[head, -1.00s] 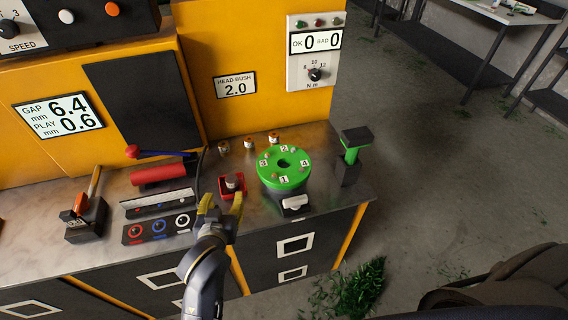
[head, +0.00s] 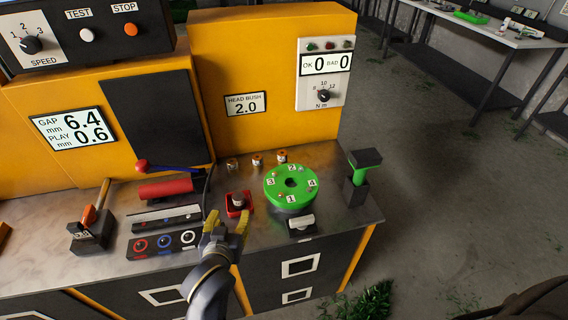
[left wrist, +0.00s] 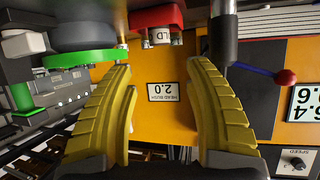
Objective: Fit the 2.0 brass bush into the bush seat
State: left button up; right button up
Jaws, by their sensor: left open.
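Three small bushes stand in a row at the back of the metal bench in the head view: left (head: 232,164), middle (head: 257,160) and right (head: 282,157). Their size marks are too small to read. A red block (head: 233,212) holds a short upright grey cylinder (head: 238,200); I cannot tell if this block is the bush seat. My left gripper (head: 226,221) is open and empty, just in front of the red block. In the left wrist view, the red block (left wrist: 154,17) and its cylinder appear inverted, beyond the open yellow fingers (left wrist: 165,105). My right gripper is not in view.
The "HEAD BUSH 2.0" sign (head: 246,104) hangs behind.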

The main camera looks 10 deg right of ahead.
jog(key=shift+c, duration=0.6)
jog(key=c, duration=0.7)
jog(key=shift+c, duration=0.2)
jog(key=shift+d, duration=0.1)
